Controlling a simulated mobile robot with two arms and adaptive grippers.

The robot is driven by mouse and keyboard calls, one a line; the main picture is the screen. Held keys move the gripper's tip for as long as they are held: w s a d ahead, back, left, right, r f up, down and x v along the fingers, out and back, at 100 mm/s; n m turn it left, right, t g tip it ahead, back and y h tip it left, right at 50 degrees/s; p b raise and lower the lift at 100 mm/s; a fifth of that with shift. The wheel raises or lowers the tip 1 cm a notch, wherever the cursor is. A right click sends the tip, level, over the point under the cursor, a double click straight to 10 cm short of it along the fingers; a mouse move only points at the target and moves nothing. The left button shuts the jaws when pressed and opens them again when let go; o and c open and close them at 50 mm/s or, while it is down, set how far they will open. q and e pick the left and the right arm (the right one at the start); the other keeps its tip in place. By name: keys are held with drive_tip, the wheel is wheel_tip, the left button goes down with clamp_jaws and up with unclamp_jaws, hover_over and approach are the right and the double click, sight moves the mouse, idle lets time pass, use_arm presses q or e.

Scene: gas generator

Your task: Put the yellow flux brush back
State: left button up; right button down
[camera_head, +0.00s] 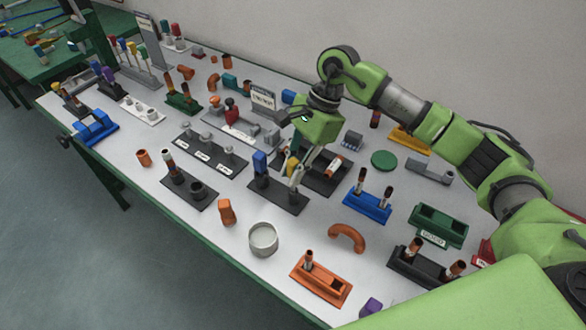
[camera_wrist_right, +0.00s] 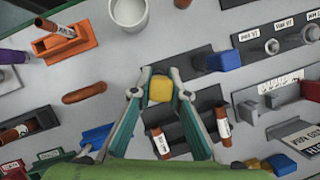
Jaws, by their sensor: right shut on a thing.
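The yellow flux brush (camera_head: 293,168) is between the fingers of my right gripper (camera_head: 297,176). In the right wrist view its yellow end (camera_wrist_right: 161,88) sits between the two fingertips (camera_wrist_right: 161,80). My right gripper is shut on it; its lower part is mostly hidden. The gripper is over the right part of a black holder (camera_head: 270,190), which carries a blue brush (camera_head: 260,162) at its left end and a dark socket (camera_head: 293,196) at its right. I cannot tell whether the brush touches the holder. My left gripper is in neither view.
A black tray (camera_head: 335,185) with labelled brown-capped tubes lies behind the gripper. A blue holder (camera_head: 368,206) with two tubes stands to the right. A round metal tin (camera_head: 263,239) and an orange curved pipe (camera_head: 347,236) are nearer the front. The tabletop is crowded.

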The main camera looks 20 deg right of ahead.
drive_tip(key=shift+f+b, duration=1.1)
drive_tip(key=shift+f, duration=0.2)
drive_tip(key=c, duration=1.9)
unclamp_jaws()
drive_tip(key=shift+r, duration=0.2)
drive_tip(key=v, duration=1.1)
drive_tip(key=shift+d+r, duration=0.2)
drive_tip(key=shift+r, duration=0.1)
